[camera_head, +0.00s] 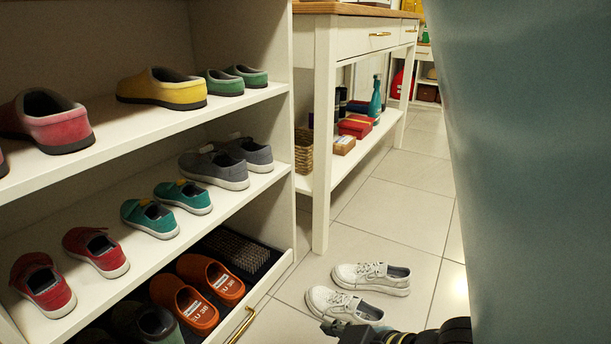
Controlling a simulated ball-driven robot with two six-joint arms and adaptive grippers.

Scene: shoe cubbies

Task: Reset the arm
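My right gripper (345,328) shows at the bottom edge, on an arm that comes in from the right. Only its dark upper part and tip are in view, so I cannot tell whether it is open or shut. It overlaps the near shoe of a pair of white sneakers (372,276) on the floor in the picture; whether it touches the shoe is unclear. My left gripper is not in view.
A white shoe cubby (140,119) on the left holds several pairs of shoes. Its low drawer (250,318) is pulled out, with orange clogs (184,303) inside. A white table (321,130) stands behind. Tiled floor (400,220) is clear at centre. A grey-teal surface blocks the right side.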

